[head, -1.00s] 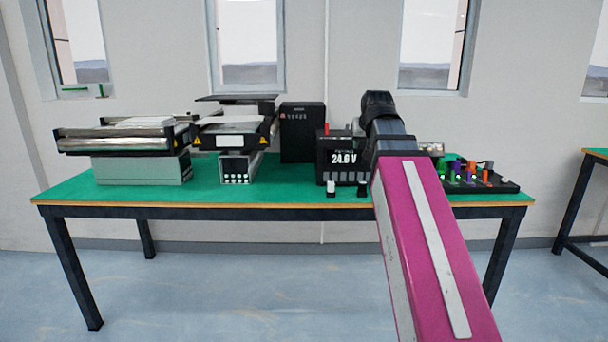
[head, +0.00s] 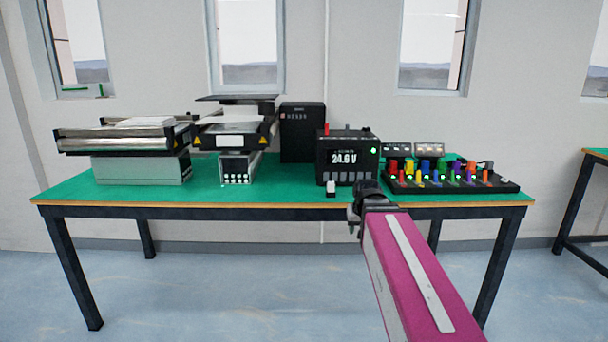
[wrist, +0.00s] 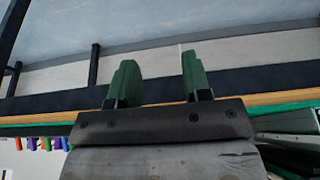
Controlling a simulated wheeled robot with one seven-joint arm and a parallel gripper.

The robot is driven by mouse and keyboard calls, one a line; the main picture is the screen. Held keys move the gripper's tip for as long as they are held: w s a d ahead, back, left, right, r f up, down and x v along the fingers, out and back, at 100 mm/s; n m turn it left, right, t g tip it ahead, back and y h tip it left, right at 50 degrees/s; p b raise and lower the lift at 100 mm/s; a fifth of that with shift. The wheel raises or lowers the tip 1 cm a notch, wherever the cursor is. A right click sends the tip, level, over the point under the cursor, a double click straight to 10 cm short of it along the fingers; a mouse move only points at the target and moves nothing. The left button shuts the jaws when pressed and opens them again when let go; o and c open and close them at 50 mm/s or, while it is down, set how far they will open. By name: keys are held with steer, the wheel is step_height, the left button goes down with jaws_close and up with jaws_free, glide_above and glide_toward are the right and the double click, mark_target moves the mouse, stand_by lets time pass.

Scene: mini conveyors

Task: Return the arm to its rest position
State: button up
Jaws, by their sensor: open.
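My arm, a magenta link with a pale strip, reaches up from the lower right in the head view. Its dark end with my gripper (head: 354,217) is in front of the table's front edge, below the power unit. In the wrist view my gripper (wrist: 155,80) shows two green fingers set apart with nothing between them. Past the fingers are the table's edge, a dark leg, the wall and the floor.
The green-topped table (head: 270,190) carries two mini conveyors (head: 120,140) (head: 232,135), a black box (head: 302,132), a power unit (head: 347,158) reading about 24.6 V, and a board with coloured plugs (head: 450,178). The floor in front is clear. Another table (head: 590,190) stands at right.

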steer(key=s+f+g, duration=0.2)
steer(key=s+f, duration=0.3)
steer(key=f, duration=0.5)
steer(key=s+f+g, duration=0.2)
steer(key=s+f, duration=0.4)
steer(key=f, duration=0.5)
steer(key=shift+s+f, duration=0.1)
